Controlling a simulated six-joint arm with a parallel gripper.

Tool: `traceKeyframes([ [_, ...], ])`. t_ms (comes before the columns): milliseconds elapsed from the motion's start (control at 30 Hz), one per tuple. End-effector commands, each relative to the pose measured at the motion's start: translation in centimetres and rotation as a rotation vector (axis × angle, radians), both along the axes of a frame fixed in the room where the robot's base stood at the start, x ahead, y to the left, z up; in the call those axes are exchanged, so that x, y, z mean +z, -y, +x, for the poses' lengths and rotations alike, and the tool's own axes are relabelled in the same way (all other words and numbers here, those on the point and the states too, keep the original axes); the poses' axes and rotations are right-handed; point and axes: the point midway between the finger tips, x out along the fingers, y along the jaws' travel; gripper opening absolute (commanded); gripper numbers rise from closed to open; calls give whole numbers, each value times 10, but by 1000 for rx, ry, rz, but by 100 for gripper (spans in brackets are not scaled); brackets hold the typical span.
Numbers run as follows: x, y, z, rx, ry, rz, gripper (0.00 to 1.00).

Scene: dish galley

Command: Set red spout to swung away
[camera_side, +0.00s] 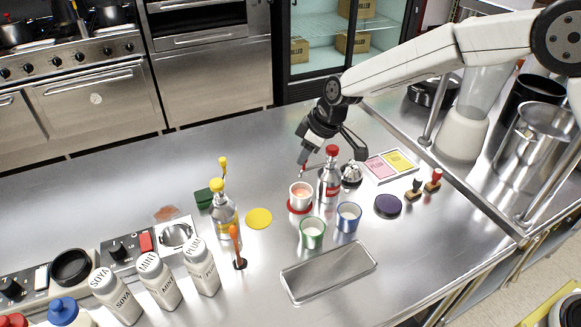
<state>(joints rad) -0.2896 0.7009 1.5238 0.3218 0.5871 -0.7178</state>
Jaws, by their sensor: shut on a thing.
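The red spout (331,151) tops a clear and silver bottle (329,184) with a red label, standing upright right of the middle of the counter. My gripper (331,155) reaches down from the upper right, with its fingers around the red top. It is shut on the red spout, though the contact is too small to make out. A white cup (300,191) with pinkish contents stands on a red coaster (291,208), just left of the bottle. Which way the spout's nozzle points is hard to tell.
Close in front are a green cup (312,233), a blue cup (348,217) and a metal tray (328,271). A yellow-topped bottle (223,215) and yellow coaster (259,218) are left. A dark purple disc (388,206) and stamps (433,182) are right.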

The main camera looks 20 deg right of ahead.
Motion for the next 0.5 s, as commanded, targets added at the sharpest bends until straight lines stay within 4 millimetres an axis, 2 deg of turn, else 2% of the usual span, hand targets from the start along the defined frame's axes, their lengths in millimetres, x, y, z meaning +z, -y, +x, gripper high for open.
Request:
traceKeyframes([
  [500, 0, 2, 15, -212, 0, -1, 0],
])
